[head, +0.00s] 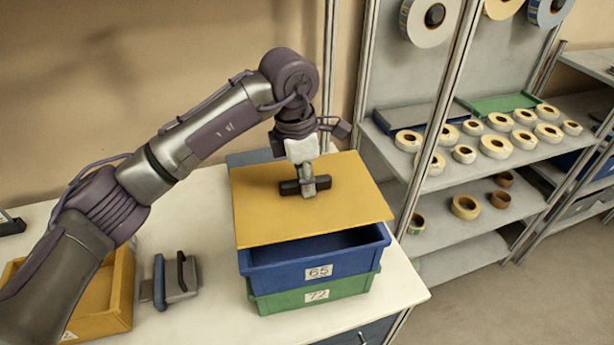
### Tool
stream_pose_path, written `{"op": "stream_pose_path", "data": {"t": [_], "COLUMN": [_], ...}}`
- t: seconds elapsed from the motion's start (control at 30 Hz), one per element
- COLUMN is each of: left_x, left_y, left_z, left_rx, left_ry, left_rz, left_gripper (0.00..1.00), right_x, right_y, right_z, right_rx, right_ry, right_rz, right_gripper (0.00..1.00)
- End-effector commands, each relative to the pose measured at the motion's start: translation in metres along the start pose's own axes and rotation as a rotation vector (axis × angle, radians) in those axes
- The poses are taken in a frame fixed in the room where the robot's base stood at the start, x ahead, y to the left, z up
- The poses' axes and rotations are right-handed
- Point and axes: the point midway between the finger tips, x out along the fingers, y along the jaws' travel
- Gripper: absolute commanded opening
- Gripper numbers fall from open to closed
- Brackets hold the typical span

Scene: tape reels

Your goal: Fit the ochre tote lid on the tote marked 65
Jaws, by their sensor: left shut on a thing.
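The ochre tote lid (345,212) is a flat yellow panel with a dark handle (289,187). My left gripper (308,186) comes down from above and is shut on that handle. The blue tote marked 65 (285,278) stands on a green tote marked 72 (335,290) on the white table. The lid is over the blue tote but not seated: the tote's dark inside shows below the lid's front right edge. The far side of the tote is hidden under the lid. My right gripper is not in view.
An ochre tote (122,290) stands at the table's left, partly behind my arm. A small grey object with dark and blue upright parts (178,280) lies between the totes. Shelves (480,172) with several tape reels stand at right, behind a metal post.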

Motion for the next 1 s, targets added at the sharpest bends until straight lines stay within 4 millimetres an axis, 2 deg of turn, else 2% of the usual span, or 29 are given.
{"op": "stream_pose_path", "data": {"t": [0.47, 0.53, 0.7, 0.97, 1.0], "left_x": [0.048, 0.056, 0.061, 0.061, 0.061], "left_y": [-0.001, 0.000, 0.000, 0.000, 0.000], "left_z": [-0.006, -0.006, -0.007, -0.007, -0.007], "left_rx": [0.001, 0.001, 0.001, 0.001, 0.001], "left_ry": [-0.001, -0.001, -0.002, -0.001, -0.001], "left_rz": [-0.001, 0.002, 0.000, 0.000, 0.000], "left_gripper": [0.00, 0.00, 0.00, 0.00, 0.22], "right_x": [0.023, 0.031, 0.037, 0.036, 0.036], "right_y": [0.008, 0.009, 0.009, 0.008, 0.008], "right_z": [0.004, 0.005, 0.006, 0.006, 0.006], "right_rx": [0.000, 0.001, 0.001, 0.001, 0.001], "right_ry": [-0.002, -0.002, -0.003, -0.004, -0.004], "right_rz": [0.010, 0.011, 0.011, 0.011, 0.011], "right_gripper": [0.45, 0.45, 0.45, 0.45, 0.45]}}
